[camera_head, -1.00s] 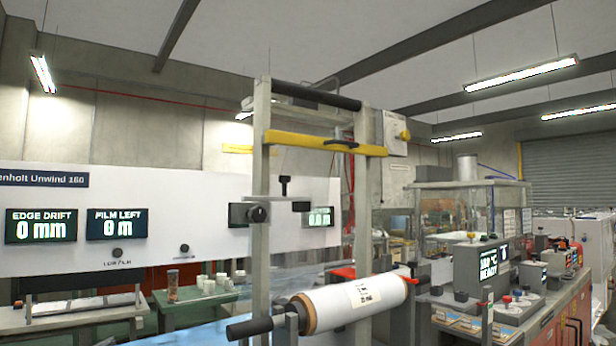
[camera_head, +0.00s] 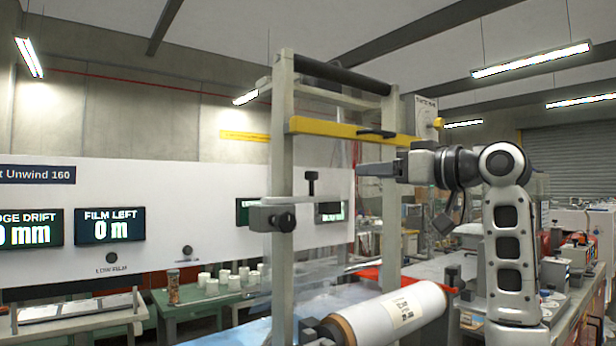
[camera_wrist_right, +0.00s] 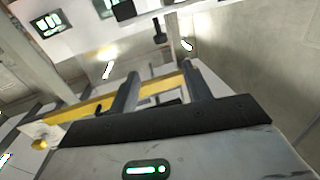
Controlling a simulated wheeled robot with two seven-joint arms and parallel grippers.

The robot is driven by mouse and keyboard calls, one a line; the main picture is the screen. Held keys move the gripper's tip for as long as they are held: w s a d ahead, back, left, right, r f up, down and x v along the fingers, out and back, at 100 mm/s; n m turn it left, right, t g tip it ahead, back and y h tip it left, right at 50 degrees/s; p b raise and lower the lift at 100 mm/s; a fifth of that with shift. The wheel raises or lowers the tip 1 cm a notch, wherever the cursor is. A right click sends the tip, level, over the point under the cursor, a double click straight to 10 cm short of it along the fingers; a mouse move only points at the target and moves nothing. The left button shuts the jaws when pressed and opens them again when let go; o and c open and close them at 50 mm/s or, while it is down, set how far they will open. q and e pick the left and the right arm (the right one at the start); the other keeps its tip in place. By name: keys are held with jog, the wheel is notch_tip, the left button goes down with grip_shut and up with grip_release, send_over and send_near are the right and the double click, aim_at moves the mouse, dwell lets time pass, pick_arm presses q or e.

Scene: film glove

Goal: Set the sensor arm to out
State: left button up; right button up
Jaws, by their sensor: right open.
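A grey bracket (camera_head: 272,216) with a round black knob and an upright black T-shaped post is fixed to the left upright of the unwind frame; it looks like the sensor arm, though no label confirms this. My right gripper (camera_head: 362,169) is to the right of the bracket and a little higher in the picture, apart from it and pointing left. In the right wrist view its two fingers (camera_wrist_right: 160,82) are spread with nothing held between them. A black T-shaped post (camera_wrist_right: 159,30) shows beyond the fingers there. My left gripper is not in view.
A yellow crossbar (camera_head: 330,128) with a black handle spans the frame just above my right gripper. A white film roll (camera_head: 400,312) lies below. Dark displays (camera_head: 110,226) sit on the white panel at left. A green table (camera_head: 215,300) with white cups stands behind.

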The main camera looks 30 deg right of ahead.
jog(key=p, duration=0.2)
send_near(317, 175)
jog(key=p+x, duration=0.2)
jog(key=x, duration=0.7)
jog(key=shift+r+p, duration=0.15)
jog(key=shift+p, duration=0.25)
jog(key=shift+w+a, duration=0.15)
jog(key=shift+w, duration=0.3)
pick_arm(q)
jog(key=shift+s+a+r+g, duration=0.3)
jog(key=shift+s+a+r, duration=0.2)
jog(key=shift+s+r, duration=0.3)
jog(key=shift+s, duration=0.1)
pick_arm(e)
grip_shut()
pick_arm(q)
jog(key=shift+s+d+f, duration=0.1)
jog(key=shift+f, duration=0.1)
pick_arm(e)
jog(key=shift+s, duration=0.1)
